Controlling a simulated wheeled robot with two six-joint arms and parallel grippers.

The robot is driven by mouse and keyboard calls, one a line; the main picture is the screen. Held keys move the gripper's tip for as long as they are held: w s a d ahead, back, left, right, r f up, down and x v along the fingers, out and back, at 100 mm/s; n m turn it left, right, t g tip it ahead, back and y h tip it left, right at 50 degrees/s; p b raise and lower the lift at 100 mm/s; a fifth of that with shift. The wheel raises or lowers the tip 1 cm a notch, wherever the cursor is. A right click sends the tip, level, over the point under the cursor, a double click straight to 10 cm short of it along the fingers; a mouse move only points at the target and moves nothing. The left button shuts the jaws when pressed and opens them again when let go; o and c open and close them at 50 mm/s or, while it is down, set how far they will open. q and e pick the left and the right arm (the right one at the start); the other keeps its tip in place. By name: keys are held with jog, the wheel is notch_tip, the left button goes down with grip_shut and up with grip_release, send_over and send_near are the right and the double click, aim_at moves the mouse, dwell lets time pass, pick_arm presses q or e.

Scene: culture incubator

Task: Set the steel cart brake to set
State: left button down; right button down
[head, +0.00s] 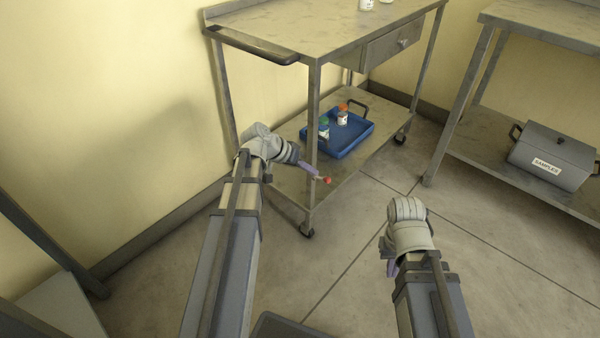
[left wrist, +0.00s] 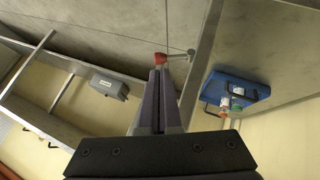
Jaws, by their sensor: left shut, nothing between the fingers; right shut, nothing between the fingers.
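The steel cart (head: 330,38) stands against the wall, with a drawer, a top and a lower shelf. Its brake lever has a red knob (head: 327,180) beside the near front leg, at lower shelf height. In the left wrist view the red knob (left wrist: 160,58) sits right at the fingertips, and a thin metal lever (left wrist: 179,54) runs from it to the cart. My left gripper (head: 314,172) is shut, its purple fingers empty and at or very near the knob; contact is unclear. My right gripper (head: 391,269) is shut, mostly hidden behind its own wrist, over the floor.
A blue tray (head: 361,136) with small bottles lies on the cart's lower shelf. A second steel table (head: 497,150) at right bears a grey box (head: 555,152) labelled as samples on its lower shelf. The floor (head: 340,225) between them is clear. Cart casters touch the floor.

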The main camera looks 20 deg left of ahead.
aim_at(322, 179)
pick_arm(q)
jog(key=shift+b+x, duration=1.3)
jog(key=shift+x, duration=1.05)
jog(key=shift+d, duration=0.15)
jog(key=shift+s+d+f+m+y, duration=0.3)
jog(key=shift+d+f+y, duration=0.1)
jog(key=shift+y, duration=0.4)
jog(key=f+y, duration=0.1)
jog(key=d+f+m+t+y+b, duration=0.1)
jog(key=y, duration=0.1)
jog(key=shift+s+d+f+b, duration=0.1)
jog(key=shift+b, duration=0.2)
jog(key=shift+r+p, duration=0.85)
